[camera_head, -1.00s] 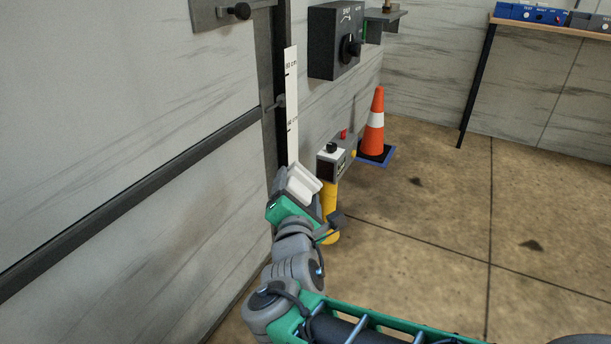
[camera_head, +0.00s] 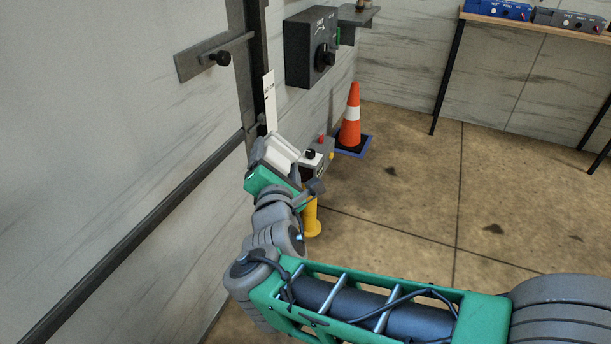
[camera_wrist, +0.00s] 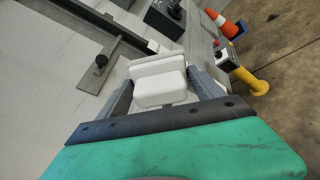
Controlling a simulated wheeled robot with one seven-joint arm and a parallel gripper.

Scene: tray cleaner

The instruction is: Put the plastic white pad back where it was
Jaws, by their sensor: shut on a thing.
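The white plastic pad (camera_head: 277,150) is held at the end of my arm, close to the grey wall. In the wrist view the pad (camera_wrist: 160,88) shows as a thick block with a thinner raised edge behind it. My gripper (camera_head: 285,158) is shut on it, with one grey finger on each side in the wrist view (camera_wrist: 162,76). The place where the pad was cannot be made out for certain.
A dark upright rail and a white height scale (camera_head: 268,100) are just behind the pad. A black dial box (camera_head: 311,48) is on the wall. A yellow post (camera_head: 311,218) with a switch box, and an orange cone (camera_head: 351,120), stand right of it. Open floor lies right.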

